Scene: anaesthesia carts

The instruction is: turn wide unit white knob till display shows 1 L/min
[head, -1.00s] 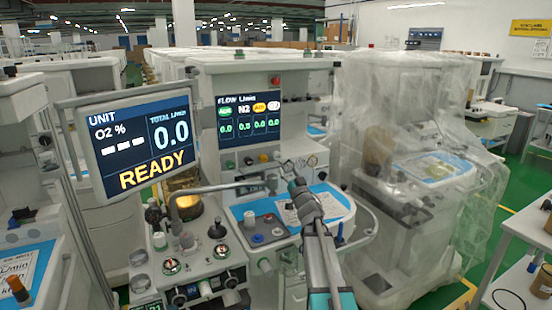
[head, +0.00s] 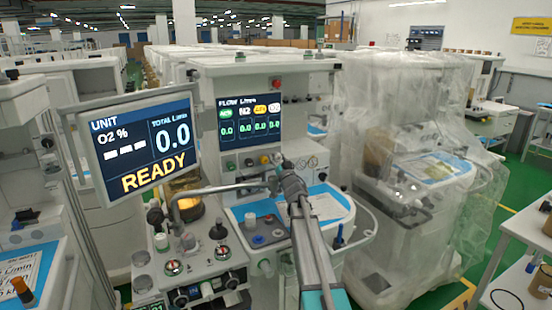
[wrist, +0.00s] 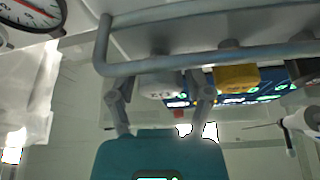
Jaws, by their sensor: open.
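The wide unit's white knob (wrist: 160,86) shows in the wrist view between the two fingers of my gripper (wrist: 160,100), with some room visible on each side. Contact cannot be told. In the head view my gripper (head: 279,168) is at the panel under the flow display (head: 250,119), and it hides the white knob there. The gripper is open. The flow display reads 0.0 in each column. The tilted unit screen (head: 139,148) reads READY and total flow 0.0 L/min.
A yellow knob (wrist: 237,77) sits right beside the white one in the wrist view. A grey rail (wrist: 200,58) runs across in front of the knobs. A round gauge (wrist: 30,14) is at the upper left. A plastic-covered cart (head: 410,150) stands to the right.

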